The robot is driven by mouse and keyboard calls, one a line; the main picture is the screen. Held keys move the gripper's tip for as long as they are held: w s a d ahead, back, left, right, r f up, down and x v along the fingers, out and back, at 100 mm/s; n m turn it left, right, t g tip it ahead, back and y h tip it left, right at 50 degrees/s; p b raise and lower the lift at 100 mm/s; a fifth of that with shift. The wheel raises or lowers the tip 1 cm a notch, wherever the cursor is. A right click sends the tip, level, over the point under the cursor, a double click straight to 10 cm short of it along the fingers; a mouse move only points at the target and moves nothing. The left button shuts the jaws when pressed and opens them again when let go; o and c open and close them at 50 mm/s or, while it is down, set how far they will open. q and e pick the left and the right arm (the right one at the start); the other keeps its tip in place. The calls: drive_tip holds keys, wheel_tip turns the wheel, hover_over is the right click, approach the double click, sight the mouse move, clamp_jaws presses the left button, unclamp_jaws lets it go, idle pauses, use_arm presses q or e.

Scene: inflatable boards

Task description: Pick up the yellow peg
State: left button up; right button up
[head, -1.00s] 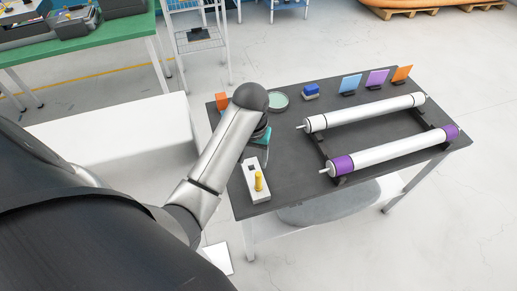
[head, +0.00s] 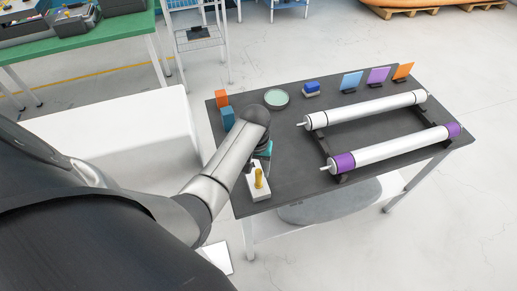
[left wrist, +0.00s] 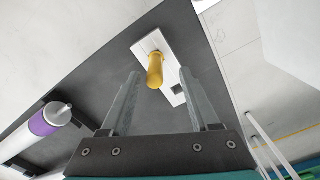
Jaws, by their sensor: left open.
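The yellow peg (head: 259,178) stands upright in a white block (head: 259,193) near the front left corner of the dark table. It also shows in the left wrist view (left wrist: 155,70), ahead of and between the fingers, on the white block (left wrist: 146,45) beside a square dark hole. My left gripper (left wrist: 156,90) is open and empty, its two grey fingers on either side of the peg's line and apart from it. In the head view, my left arm hides most of the gripper, which is just behind the peg. My right gripper is not in view.
The dark table (head: 290,135) also holds two long rollers (head: 365,110) on a frame at right. An orange block (head: 221,98), a blue block (head: 227,117), a round green dish (head: 276,98) and upright coloured cards (head: 377,77) stand toward the back.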

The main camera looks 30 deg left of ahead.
sight(258, 177)
use_arm(q)
drive_tip(key=f, duration=0.3)
drive_tip(key=f+b, duration=0.1)
drive_tip(key=shift+w+d+f, duration=0.25)
drive_tip(key=shift+f, duration=0.15)
clamp_jaws()
idle(0.4)
